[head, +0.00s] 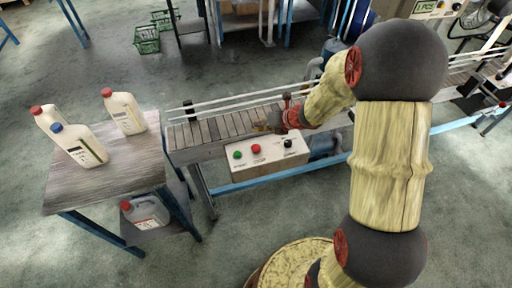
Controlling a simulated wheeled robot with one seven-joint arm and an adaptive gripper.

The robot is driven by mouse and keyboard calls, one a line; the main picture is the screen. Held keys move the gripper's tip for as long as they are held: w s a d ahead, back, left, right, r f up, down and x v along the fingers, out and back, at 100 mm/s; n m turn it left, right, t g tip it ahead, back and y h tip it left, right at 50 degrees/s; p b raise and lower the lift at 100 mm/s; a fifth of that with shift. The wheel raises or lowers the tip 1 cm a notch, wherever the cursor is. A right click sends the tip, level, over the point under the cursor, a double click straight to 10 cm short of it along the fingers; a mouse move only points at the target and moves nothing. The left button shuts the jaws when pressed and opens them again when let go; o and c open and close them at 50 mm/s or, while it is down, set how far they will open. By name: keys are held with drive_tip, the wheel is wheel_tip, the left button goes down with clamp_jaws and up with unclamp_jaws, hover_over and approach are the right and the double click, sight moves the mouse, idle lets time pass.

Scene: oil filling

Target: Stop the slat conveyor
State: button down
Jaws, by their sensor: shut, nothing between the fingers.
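The slat conveyor (222,127) runs from the left table toward the right, with rails along its far side. A white control box (268,163) hangs on its near side. The box has a green button (237,154) at left, a red button (256,148) beside it and a black knob (288,143) at right. My gripper (262,127) is shut and empty. In the picture it shows over the slats just above the box, to the right of the red button. It appears apart from the buttons. My arm hides part of the conveyor to the right.
A wooden table (110,182) at left bears several canisters, including one with a blue cap (77,146). A grey canister (145,212) stands beneath it. Green crates (147,40) lie on the floor at the back. Open floor lies in front of the box.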

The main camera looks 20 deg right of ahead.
sight(258, 146)
drive_tip(key=shift+f+b, duration=3.95)
drive_tip(key=shift+f, duration=0.85)
drive_tip(key=shift+f+b, duration=0.55)
drive_tip(key=shift+b, duration=0.1)
drive_tip(key=shift+r, duration=0.1)
drive_tip(key=shift+r+p, duration=0.9)
drive_tip(key=shift+p, duration=0.05)
wheel_tip(258, 146, up, 5)
drive_tip(key=p, duration=0.4)
drive_tip(key=shift+p, duration=0.4)
